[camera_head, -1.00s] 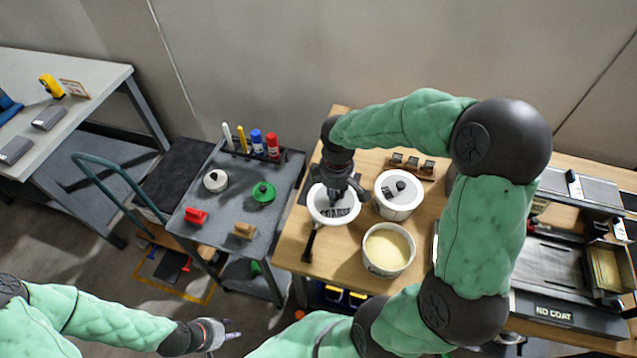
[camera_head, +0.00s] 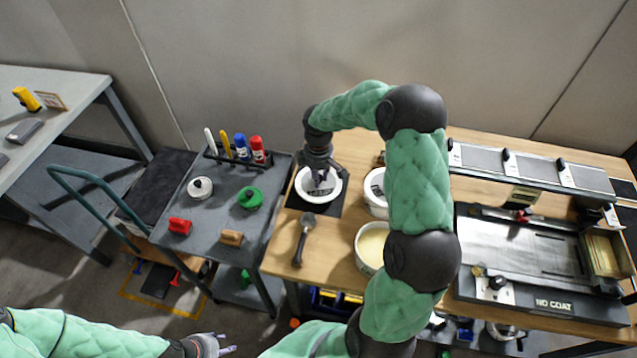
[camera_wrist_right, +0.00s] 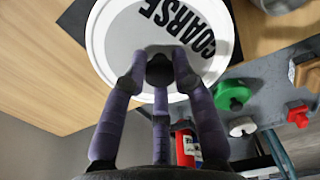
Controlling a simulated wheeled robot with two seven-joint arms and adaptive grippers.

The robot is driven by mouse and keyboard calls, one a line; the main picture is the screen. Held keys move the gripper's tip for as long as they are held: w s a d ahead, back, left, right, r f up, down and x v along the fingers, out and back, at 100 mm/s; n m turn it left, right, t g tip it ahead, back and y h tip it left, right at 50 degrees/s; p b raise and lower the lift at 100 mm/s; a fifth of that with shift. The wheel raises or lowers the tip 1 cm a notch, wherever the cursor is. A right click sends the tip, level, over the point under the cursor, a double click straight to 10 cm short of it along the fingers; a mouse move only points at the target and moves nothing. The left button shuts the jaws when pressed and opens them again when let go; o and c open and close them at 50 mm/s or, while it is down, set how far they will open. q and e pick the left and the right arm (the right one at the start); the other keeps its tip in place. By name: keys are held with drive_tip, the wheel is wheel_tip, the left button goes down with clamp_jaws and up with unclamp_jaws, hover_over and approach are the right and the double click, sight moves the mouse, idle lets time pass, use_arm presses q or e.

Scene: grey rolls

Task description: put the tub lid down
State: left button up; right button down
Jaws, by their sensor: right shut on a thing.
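The tub lid (camera_head: 302,185) is a white disc marked COARSE, over the dark square mat (camera_head: 331,209) at the left end of the wooden bench. My right gripper (camera_head: 322,178) is above it and shut on its dark knob. The right wrist view shows the lid (camera_wrist_right: 120,45) close up, with the gripper's purple fingers (camera_wrist_right: 160,75) around the knob. I cannot tell whether the lid touches the mat. An open tub of cream-coloured material (camera_head: 369,246) stands to the right. My left gripper (camera_head: 225,344) is open and empty at the bottom edge.
A lidded tub (camera_head: 375,205) stands right of the mat, partly behind my right arm. A scoop (camera_head: 304,238) lies in front of the mat. A grey cart (camera_head: 215,210) with markers and small knobbed items is at left. A NO COAT machine (camera_head: 530,270) fills the right.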

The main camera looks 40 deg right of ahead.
drive_tip(key=shift+w+d+f+b, duration=0.1)
drive_tip(key=shift+f+b, duration=0.5)
drive_tip(key=shift+f, duration=1.05)
drive_tip(key=shift+f, duration=0.15)
drive_tip(key=c, duration=1)
unclamp_jaws()
wheel_tip(320, 180, up, 12)
drive_tip(key=p, duration=0.3)
drive_tip(key=shift+p, duration=0.3)
drive_tip(key=shift+r, duration=0.25)
